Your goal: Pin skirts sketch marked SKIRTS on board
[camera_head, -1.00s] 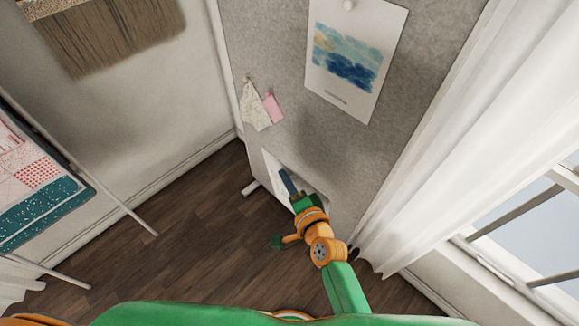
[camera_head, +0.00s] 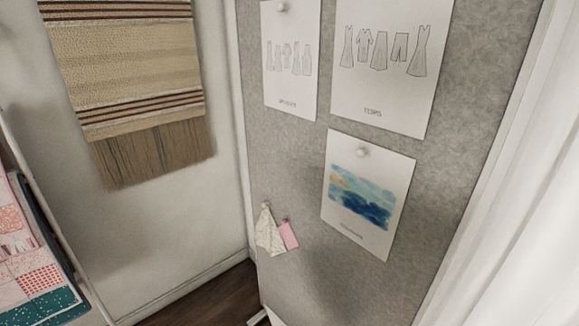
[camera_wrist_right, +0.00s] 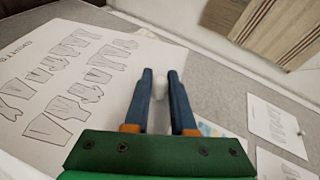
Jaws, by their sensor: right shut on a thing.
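The sheet seems held by this pin. The grey board (camera_head: 285,165) stands upright in the head view; its grey surface also lies behind the gripper in the right wrist view. Neither gripper shows in the head view.
Pinned on the board are a dress sketch sheet (camera_head: 290,80), another clothing sheet (camera_head: 380,95), a blue watercolour sheet (camera_head: 368,220) and fabric swatches (camera_head: 268,232). Bare board lies below them. A white curtain (camera_head: 515,215) hangs right; a woven hanging (camera_head: 130,90) is left.

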